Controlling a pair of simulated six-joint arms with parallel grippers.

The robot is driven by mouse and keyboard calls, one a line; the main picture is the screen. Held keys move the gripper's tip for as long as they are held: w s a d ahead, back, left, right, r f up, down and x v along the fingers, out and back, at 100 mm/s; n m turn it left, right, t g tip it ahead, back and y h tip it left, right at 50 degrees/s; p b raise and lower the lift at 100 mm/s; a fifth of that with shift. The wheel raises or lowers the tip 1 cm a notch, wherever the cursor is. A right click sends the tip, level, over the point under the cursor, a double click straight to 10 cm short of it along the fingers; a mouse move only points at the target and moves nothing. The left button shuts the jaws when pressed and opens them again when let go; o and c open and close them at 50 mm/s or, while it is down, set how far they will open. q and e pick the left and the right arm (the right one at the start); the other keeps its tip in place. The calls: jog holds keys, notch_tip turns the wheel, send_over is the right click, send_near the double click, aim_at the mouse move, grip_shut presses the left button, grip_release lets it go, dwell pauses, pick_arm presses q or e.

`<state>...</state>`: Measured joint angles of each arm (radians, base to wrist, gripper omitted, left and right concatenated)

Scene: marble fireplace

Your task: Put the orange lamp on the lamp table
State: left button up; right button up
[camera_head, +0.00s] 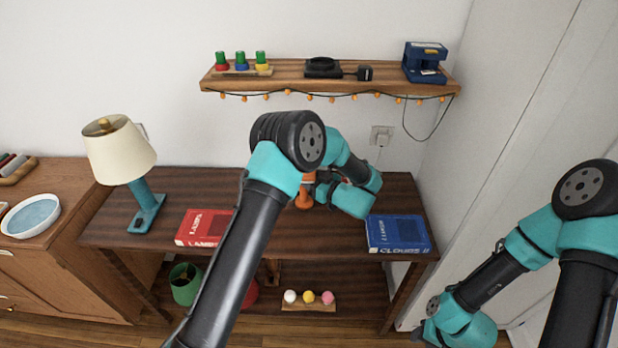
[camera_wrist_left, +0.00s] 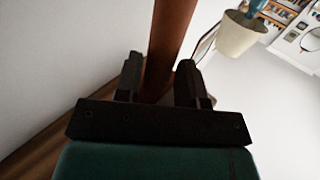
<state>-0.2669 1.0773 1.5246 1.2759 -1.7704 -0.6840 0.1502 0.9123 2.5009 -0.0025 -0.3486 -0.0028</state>
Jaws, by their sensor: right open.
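The orange lamp (camera_head: 304,200) stands on a dark wooden table (camera_head: 350,240) in the head view; its upper part is hidden behind my left arm. My left gripper, hidden in the head view by its own wrist, is at the lamp. In the left wrist view, an orange-brown post (camera_wrist_left: 168,45), seemingly the lamp's, runs between the fingers of the left gripper (camera_wrist_left: 160,85). The fingers look very close to its sides, but contact is not clear. My right gripper (camera_head: 419,331) is open and low at the right, away from the lamp. No table is marked as the lamp table.
A teal lamp with a cream shade (camera_head: 118,152) stands at the table's left. A red book (camera_head: 203,228) and a blue book (camera_head: 397,234) lie on the tabletop. A shelf (camera_head: 290,77) hangs above.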

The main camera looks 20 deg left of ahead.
pick_arm(q)
jog(key=shift+o, duration=1.4)
jog(key=v, duration=1.2)
jog(key=shift+r, duration=0.15)
